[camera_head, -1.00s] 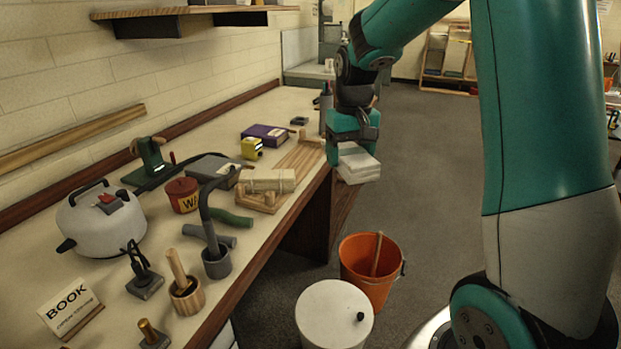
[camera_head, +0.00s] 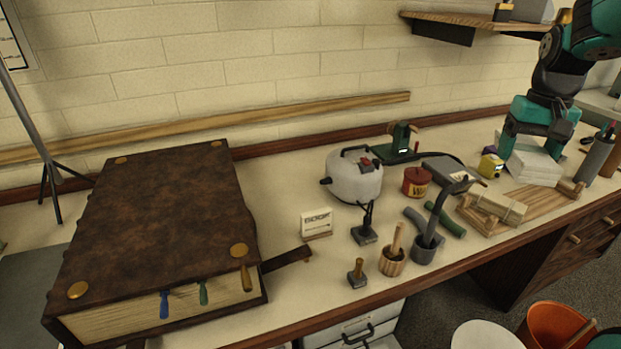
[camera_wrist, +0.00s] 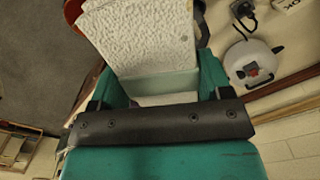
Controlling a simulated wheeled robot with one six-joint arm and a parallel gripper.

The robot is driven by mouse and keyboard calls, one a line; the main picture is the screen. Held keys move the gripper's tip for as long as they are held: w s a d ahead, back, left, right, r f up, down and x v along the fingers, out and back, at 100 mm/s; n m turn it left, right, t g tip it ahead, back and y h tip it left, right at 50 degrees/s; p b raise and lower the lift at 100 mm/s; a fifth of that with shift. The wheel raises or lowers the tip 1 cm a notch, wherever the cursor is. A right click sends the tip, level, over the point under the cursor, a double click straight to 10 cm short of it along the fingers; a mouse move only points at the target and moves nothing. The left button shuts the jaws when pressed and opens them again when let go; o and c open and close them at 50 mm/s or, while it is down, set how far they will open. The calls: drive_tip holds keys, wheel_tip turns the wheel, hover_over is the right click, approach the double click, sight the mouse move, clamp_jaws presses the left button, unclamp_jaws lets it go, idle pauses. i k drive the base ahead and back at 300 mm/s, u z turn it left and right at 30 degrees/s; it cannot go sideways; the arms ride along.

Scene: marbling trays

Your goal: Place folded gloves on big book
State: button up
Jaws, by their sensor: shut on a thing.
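The folded gloves (camera_head: 533,165) are a pale, textured, layered stack. My gripper (camera_head: 540,150) is shut on them at the right of the head view, over the far right part of the bench. In the wrist view the gloves (camera_wrist: 148,40) fill the space between my green jaws (camera_wrist: 152,82). The big book (camera_head: 160,225) is a large brown closed volume with brass corners, a strap and coloured bookmarks. It lies flat on the bench at the left of the head view, well apart from my gripper. Its top cover is bare.
A shelf (camera_head: 480,28) overhangs at upper right.

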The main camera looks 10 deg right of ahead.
sight(181, 220)
drive_tip(key=u, duration=2.85)
drive_tip(key=i, duration=0.65)
drive_tip(key=z, duration=1.65)
drive_tip(key=i, duration=0.5)
